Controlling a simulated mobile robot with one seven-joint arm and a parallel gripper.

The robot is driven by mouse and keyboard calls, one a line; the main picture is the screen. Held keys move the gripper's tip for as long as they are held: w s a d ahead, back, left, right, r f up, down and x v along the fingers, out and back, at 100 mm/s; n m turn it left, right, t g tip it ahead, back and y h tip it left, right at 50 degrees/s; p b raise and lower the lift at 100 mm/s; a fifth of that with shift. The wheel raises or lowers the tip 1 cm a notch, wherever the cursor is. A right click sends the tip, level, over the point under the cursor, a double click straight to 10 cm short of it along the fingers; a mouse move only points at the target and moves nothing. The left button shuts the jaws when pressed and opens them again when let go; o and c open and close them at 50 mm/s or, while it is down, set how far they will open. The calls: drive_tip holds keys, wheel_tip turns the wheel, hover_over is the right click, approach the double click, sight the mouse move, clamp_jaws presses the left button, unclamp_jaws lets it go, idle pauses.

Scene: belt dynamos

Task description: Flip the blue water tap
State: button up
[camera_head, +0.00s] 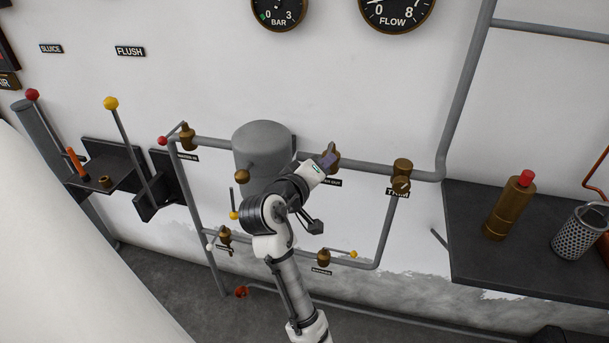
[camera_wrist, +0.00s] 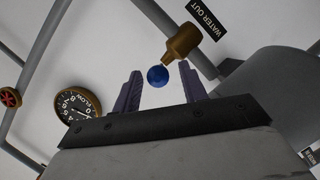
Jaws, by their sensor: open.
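The blue water tap shows in the wrist view as a round blue knob (camera_wrist: 157,76) beside a brass valve body (camera_wrist: 184,42), under a label reading WATER OUT. My gripper (camera_wrist: 161,73) is open, with one purple finger on each side of the blue knob in that picture. I see no clear contact, and the depth between knob and fingers is hard to judge. In the head view my gripper (camera_head: 328,160) is at the brass valve (camera_head: 333,154) on the upper pipe. The blue knob is hidden there behind my gripper.
Other brass valves sit on the pipes, such as one above the TRIM label (camera_head: 402,168) and one with a yellow knob (camera_head: 324,258). A grey tank (camera_head: 263,140) stands left of my gripper. A dark shelf (camera_head: 470,262) with a brass bottle (camera_head: 509,208) is at right.

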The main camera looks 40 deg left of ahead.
drive_tip(key=b+v, duration=0.2)
drive_tip(key=v, duration=1)
drive_tip(key=shift+s, duration=0.35)
